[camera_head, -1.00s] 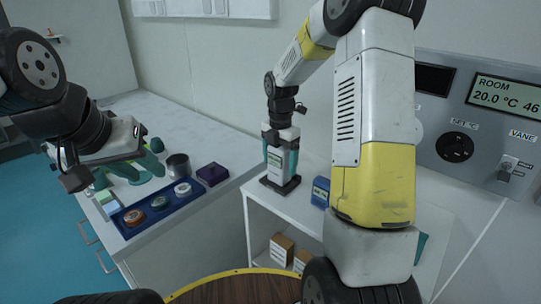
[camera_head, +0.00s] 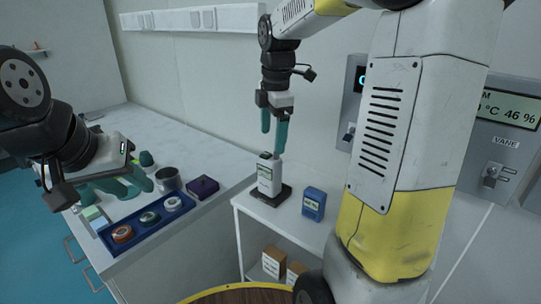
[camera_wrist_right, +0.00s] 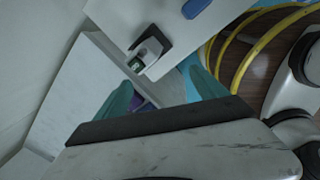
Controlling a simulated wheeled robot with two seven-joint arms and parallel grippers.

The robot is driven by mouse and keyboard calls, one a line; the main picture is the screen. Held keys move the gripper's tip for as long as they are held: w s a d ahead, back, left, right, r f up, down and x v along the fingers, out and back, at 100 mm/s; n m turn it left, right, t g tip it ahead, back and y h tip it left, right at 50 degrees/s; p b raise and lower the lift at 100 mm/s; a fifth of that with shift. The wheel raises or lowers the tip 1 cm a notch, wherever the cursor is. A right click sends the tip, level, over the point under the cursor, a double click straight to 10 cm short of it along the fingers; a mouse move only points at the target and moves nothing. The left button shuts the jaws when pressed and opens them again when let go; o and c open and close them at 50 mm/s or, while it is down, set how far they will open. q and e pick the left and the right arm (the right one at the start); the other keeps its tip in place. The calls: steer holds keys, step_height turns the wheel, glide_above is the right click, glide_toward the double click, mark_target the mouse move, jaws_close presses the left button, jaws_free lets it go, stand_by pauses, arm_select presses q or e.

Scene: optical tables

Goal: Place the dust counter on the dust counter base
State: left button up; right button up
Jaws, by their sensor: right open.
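The dust counter (camera_head: 266,176), a white upright device with a small display on top, stands on the black dust counter base (camera_head: 285,194) on the white shelf unit. Both also show in the right wrist view, the counter (camera_wrist_right: 137,64) and the base (camera_wrist_right: 152,37). My right gripper (camera_head: 272,143) is open and empty just above the counter. One teal finger hangs close to the counter's top; whether they touch is unclear. My left gripper (camera_head: 122,190) looks open and empty over the left bench, far from the counter.
A blue device (camera_head: 314,203) stands right of the base. Brown boxes (camera_head: 273,261) lie on the lower shelf. A grey wall panel (camera_head: 510,150) is at right.

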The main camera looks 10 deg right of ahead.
steer(key=s+a+r+m+t+y, duration=0.1)
steer(key=s+m+t, duration=0.3)
steer(key=s+m, duration=1.4)
steer(key=shift+s+a+r+m+t+y, duration=0.3)
steer(key=shift+r+m+t+y, duration=0.1)
steer(key=shift+r+m+y, duration=0.15)
steer(key=shift+f, duration=0.1)
